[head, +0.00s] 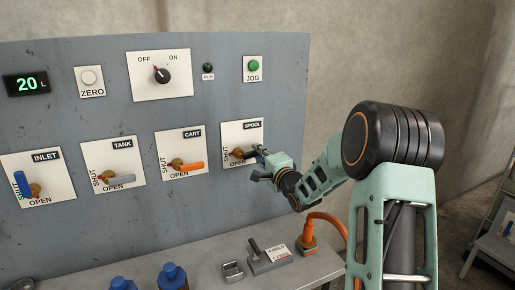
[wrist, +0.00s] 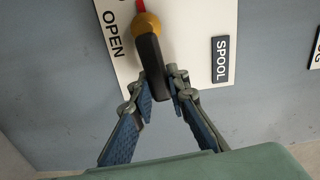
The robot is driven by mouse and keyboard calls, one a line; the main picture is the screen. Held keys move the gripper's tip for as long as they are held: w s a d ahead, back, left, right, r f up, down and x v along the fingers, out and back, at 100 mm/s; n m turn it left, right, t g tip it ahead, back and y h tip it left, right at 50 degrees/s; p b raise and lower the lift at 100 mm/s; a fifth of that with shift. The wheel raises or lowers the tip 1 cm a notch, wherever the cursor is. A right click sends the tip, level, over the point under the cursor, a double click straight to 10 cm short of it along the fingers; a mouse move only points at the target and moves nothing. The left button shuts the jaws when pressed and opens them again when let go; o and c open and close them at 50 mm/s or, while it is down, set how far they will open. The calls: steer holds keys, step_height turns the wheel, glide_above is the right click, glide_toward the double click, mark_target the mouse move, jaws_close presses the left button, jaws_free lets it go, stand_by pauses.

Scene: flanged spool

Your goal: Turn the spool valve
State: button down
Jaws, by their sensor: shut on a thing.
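The spool valve plate (head: 243,130) is white, marked SPOOL, SHUT and OPEN, at the right of the valve row. Its brass hub (wrist: 146,26) carries a black lever (wrist: 152,62). My gripper (wrist: 161,86) is shut on the lever's outer part, one finger on each side. In the head view my gripper (head: 262,163) reaches the plate from the right and covers part of the lever. The lever there sticks out to the right of the hub, roughly level. A little red shows beside the hub in the wrist view.
Left of it are the cart valve (head: 188,167) with an orange lever, the tank valve (head: 118,180) with a grey one and the inlet valve (head: 23,184) with a blue one. A display (head: 26,84) reads 20 L. A bench (head: 210,258) with small items stands below.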

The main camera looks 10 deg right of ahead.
steer(key=shift+f+m, duration=0.15)
steer(key=shift+m, duration=0.45)
steer(key=c, duration=1.8)
jaws_free()
steer(key=shift+f, duration=0.15)
steer(key=shift+c, duration=0.2)
steer(key=v, duration=1.2)
steer(key=shift+f, duration=0.1)
